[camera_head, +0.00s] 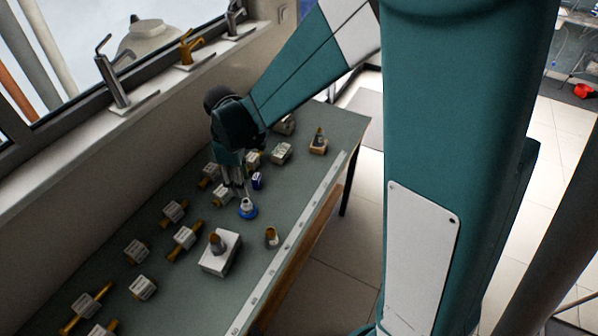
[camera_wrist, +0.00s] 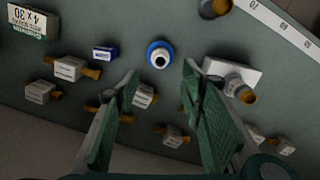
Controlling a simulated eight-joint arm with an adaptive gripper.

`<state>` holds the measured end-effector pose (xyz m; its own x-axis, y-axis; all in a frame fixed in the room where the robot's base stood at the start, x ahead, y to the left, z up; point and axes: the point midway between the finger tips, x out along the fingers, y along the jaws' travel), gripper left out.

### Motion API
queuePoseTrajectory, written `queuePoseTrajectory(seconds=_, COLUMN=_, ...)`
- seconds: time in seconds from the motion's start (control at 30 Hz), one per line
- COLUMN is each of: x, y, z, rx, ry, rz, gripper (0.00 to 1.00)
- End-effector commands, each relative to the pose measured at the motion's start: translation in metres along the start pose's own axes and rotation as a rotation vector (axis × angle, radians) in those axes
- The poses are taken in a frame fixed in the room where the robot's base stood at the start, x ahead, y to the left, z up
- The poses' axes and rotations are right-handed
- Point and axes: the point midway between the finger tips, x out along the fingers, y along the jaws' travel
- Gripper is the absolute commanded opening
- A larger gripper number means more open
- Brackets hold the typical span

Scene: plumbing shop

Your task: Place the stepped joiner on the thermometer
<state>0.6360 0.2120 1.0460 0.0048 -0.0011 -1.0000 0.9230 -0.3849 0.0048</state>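A blue round piece with a white stepped collar and a dark central hole (camera_head: 247,210) stands on the bench; it looks like the stepped joiner. In the wrist view it (camera_wrist: 160,54) lies just beyond and between my fingertips. My gripper (camera_head: 241,193) points down close above it; the green fingers are spread with nothing between them (camera_wrist: 161,76). No part is clearly recognisable as the thermometer. A white block (camera_head: 226,262) stands nearby with a grey and brown cylindrical fitting (camera_head: 217,243) on it; the block is at right in the wrist view (camera_wrist: 228,72).
A similar grey and brown fitting (camera_head: 271,238) stands near the ruler strip (camera_head: 291,245) on the bench's front edge. A small blue box (camera_head: 257,181) and several brass-ended valves (camera_head: 185,236) lie around my gripper. The wall and window sill (camera_head: 120,115) bound the left side.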

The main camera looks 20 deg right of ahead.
Motion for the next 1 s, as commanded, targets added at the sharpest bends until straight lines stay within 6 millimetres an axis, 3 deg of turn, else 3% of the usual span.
queuePoseTrajectory(seconds=0.37, x=-0.03, y=0.0, z=0.024, rx=0.094, ry=0.033, rz=0.035, gripper=0.39)
queuePoseTrajectory(seconds=1.0, x=-0.113, y=-0.014, z=0.105, rx=0.418, ry=0.162, rz=0.15, gripper=0.39)
